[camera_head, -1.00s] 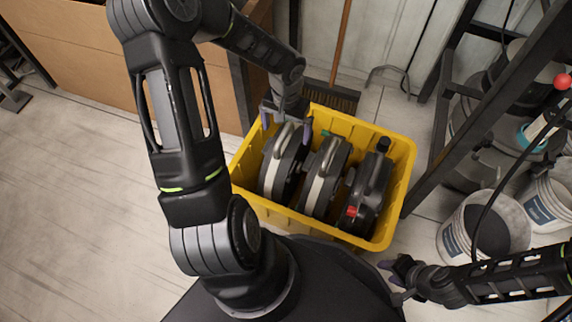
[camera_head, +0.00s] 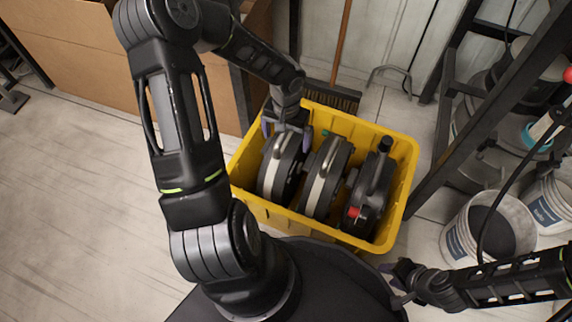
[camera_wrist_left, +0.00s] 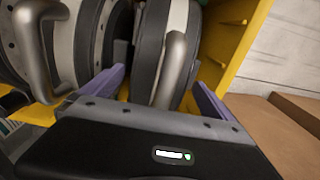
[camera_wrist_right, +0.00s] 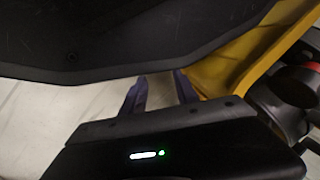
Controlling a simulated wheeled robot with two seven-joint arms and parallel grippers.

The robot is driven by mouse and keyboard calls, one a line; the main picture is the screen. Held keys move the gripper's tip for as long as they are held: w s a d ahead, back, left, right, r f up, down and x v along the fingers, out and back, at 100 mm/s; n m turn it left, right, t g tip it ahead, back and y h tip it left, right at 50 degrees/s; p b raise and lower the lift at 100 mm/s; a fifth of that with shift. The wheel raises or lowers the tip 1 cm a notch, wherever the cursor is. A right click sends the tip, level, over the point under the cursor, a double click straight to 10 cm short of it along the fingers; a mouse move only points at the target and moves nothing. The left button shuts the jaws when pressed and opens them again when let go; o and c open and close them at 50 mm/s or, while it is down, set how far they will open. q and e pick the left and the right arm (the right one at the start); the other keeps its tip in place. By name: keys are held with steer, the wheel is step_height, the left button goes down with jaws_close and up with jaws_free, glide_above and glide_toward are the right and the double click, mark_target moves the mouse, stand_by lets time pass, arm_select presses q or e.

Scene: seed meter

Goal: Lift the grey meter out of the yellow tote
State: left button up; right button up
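The yellow tote (camera_head: 404,190) stands on the floor and holds three meters side by side. The left meter (camera_head: 276,172) is dark with a pale band and a metal handle; the middle meter (camera_head: 324,178) looks alike. The right meter (camera_head: 368,195) is dark grey all over, with a red part and a black knob. My left gripper (camera_head: 287,136) is over the left meter. In the left wrist view its fingers (camera_wrist_left: 160,95) are open, apart on either side of that meter's handle (camera_wrist_left: 174,68). My right gripper (camera_head: 392,278) is empty and open outside the tote's near right corner; its fingers also show apart in the right wrist view (camera_wrist_right: 160,92).
White buckets (camera_head: 487,228) and a dark metal rack (camera_head: 470,115) stand to the right. A broom (camera_head: 335,95) and a wall are behind the tote, a wooden panel (camera_head: 100,65) at the back left. The floor at left is clear.

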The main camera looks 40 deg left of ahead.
arm_select(q)
steer(key=c, duration=1.9)
steer(key=shift+w+r, duration=0.1)
steer(key=shift+w, duration=0.05)
steer(key=shift+c, duration=0.8)
